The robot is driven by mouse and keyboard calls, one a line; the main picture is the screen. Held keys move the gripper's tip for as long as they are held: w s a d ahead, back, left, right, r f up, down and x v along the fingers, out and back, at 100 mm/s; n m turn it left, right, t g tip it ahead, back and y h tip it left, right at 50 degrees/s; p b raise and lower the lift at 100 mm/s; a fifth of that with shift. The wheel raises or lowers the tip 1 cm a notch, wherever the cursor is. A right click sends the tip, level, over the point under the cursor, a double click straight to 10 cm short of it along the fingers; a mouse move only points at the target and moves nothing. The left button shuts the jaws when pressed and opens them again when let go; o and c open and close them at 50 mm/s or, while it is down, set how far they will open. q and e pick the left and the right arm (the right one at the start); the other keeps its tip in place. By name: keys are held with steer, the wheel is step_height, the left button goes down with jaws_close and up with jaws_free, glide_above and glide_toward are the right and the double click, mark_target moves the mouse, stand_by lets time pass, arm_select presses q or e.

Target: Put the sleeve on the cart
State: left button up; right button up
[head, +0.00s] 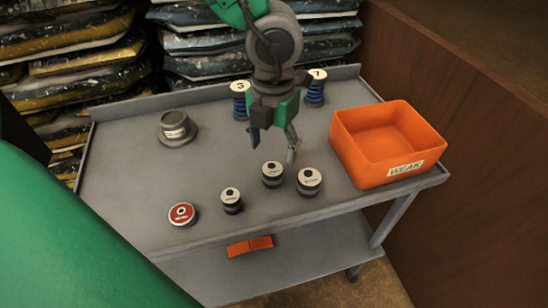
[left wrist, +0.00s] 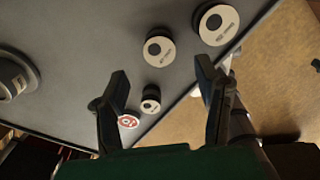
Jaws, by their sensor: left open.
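The grey cart (head: 128,165) stands in front of me. A grey flanged, sleeve-like piece (head: 177,131) with a label sits on its top at the left; its flange also shows at the left wrist view's left edge (left wrist: 14,76). I cannot tell for sure that it is the sleeve. My left gripper (head: 273,146) hangs above the cart's middle, open and empty, to the right of this piece. In the left wrist view the open fingers (left wrist: 161,88) have a small white-topped cylinder (left wrist: 151,97) in sight between them. My right gripper is not in view.
White-topped cylinders (head: 309,181) and a red-topped disc (head: 182,213) stand along the front. An orange bin (head: 372,167) marked WEAK is at right. An orange piece (head: 250,246) lies on the lower shelf.

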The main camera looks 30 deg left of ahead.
mark_target(273, 169)
arm_select(q)
steer(key=shift+r+p, duration=0.3)
steer(key=shift+r, duration=1.55)
